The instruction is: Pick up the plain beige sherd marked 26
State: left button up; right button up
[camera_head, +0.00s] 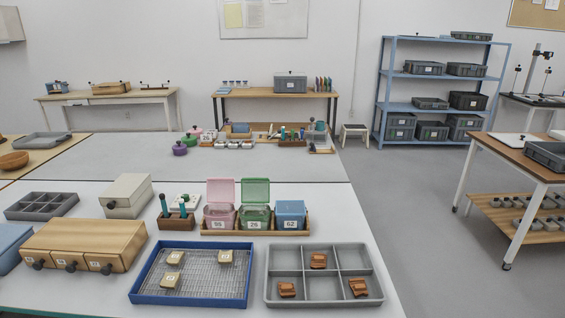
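Three plain beige sherds lie in the blue tray with a wire mesh floor (136,288). One sherd (175,257) is at the upper left, one (170,280) at the lower left and one (226,256) at the upper right. Each seems to carry a small pale label, too small to read, so I cannot tell which is 26. Behind the tray, a green box (255,216) with its lid raised bears a label that seems to read 26. Neither of my grippers is in view.
A grey compartment tray (375,277) with three orange-brown sherds stands right of the blue tray. A wooden drawer box (90,236) is at left. An open pink box (220,215) and a blue box (290,214) flank the green one. Tool holder (176,220) stands behind.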

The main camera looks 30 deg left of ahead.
aim_at(171, 281)
jog(key=u, duration=1.8)
